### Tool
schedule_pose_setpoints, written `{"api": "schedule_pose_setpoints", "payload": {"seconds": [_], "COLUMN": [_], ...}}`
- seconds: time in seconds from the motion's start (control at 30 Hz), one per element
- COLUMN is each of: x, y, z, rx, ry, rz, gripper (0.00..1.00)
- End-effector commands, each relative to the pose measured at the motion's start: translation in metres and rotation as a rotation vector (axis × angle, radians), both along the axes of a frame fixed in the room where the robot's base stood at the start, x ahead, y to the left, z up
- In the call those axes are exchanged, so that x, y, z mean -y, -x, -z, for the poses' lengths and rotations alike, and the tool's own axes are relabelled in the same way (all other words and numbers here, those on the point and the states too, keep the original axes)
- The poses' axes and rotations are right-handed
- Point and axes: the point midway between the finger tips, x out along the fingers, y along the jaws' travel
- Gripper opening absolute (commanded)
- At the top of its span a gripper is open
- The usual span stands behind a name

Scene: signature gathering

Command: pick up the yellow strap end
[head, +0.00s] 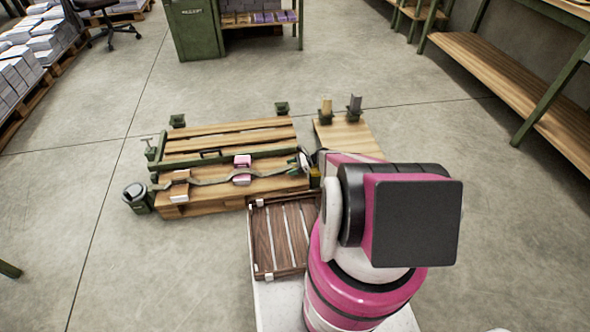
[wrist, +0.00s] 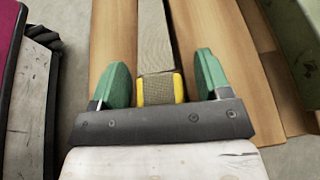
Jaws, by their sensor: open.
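The yellow strap end (wrist: 178,88) shows in the wrist view as a yellow-edged tip on a grey-beige woven strap (wrist: 155,40). My gripper (wrist: 163,80) is open, with one green fingertip on each side of the strap end and a visible gap on both sides. Whether the fingertips are level with the strap in height I cannot tell. In the head view the strap (head: 210,181) runs across a wooden pallet (head: 235,190) toward my gripper (head: 302,161) at the pallet's right end. My arm hides part of that area, and the strap end cannot be made out there.
A pink block (head: 242,163) sits along the strap on the pallet. A dark slatted crate (head: 285,235) stands in front. A small wooden board with two posts (head: 345,135) lies behind my arm. Green corner posts (head: 177,121) edge the pallet. Open floor lies to the left.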

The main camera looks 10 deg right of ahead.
Motion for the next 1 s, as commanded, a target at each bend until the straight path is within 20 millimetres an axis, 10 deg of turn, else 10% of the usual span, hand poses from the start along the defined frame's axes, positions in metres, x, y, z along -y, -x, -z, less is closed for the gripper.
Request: {"api": "schedule_pose_setpoints", "payload": {"seconds": [0.07,0.23,0.67,1.0], "x": [0.000,0.000,0.000,-0.010], "y": [0.000,0.000,0.000,0.009], "z": [0.000,0.000,-0.006,-0.050], "rx": [0.000,0.000,0.001,0.000], "ry": [0.000,0.000,0.000,0.000], "rz": [0.000,0.000,0.000,-0.003], "gripper": [0.67,0.15,0.15,0.15]}}
